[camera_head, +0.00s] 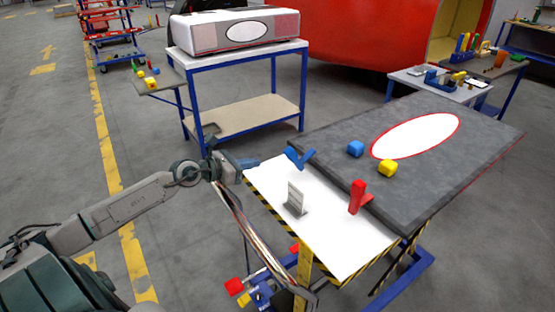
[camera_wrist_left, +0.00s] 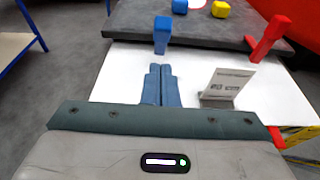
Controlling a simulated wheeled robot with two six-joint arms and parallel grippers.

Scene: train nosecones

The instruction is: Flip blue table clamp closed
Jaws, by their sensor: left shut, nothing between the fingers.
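The blue table clamp (camera_head: 298,157) sits at the near left edge of the dark grey panel (camera_head: 430,180), where it meets the white table top (camera_head: 340,255). It has a V-like shape with one arm tilted up to the left. In the left wrist view the blue clamp (camera_wrist_left: 162,36) stands straight ahead of the fingertips. My left gripper (camera_head: 257,163) is shut and empty, pointing at the clamp from the left with a small gap. Its blue fingers lie together in the left wrist view (camera_wrist_left: 160,68). My right gripper is not in view.
A red clamp (camera_head: 357,197) stands upright on the panel's near edge. A white sign (camera_head: 296,197) stands on the white top, right of my left gripper. A blue cube (camera_head: 355,149) and a yellow cube (camera_head: 388,168) rest on the panel. A blue-framed bench (camera_head: 240,115) stands behind.

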